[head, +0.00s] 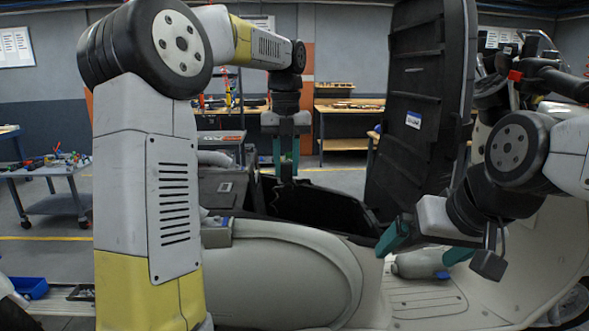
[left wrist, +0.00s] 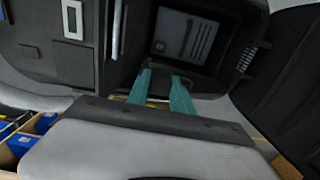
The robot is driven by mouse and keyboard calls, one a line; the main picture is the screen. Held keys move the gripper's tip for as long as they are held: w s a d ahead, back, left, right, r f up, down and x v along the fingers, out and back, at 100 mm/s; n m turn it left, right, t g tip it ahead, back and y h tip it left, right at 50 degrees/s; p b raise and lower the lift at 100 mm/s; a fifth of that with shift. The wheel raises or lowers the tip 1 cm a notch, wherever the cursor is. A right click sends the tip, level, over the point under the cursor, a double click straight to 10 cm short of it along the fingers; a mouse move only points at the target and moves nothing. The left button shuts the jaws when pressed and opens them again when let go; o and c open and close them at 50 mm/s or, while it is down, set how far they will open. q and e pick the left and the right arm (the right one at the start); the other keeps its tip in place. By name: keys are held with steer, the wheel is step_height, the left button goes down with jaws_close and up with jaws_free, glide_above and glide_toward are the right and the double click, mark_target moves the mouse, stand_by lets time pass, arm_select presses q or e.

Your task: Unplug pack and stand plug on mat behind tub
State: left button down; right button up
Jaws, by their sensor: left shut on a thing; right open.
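My left gripper (head: 286,172) hangs over the open black under-seat tub (head: 325,206) of a pale scooter. It is shut on a small dark thing that looks like the plug; its teal fingers also show in the left wrist view (left wrist: 161,75). The fingers hide most of the plug, and I cannot tell whether it touches the pack. A dark pack with a pale printed label (left wrist: 184,38) lies beyond the fingertips in the left wrist view. My right gripper (head: 414,257) is open and empty at the tub's right, above the scooter's footboard. I cannot make out the mat for certain.
The raised black seat lid (head: 418,110) stands at the tub's right, between my arms. A grey bottle-like thing (head: 412,265) lies on the footboard below my right gripper. A tool cart (head: 52,183) stands at left, workbenches behind. Blue bins (left wrist: 22,143) show in the left wrist view.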

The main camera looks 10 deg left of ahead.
mark_target(286, 163)
arm_select(q)
steer(key=shift+r, duration=0.35)
step_height(286, 163, up, 11)
steer(key=shift+f, duration=0.2)
stand_by(0.9)
steer(key=s+a, duration=0.3)
steer(key=a, duration=0.4)
steer(key=s+a, duration=0.3)
steer(key=a, duration=0.5)
steer(key=shift+a, duration=0.3)
stand_by(0.5)
steer(key=shift+f, duration=5.05)
steer(key=shift+f, duration=1.05)
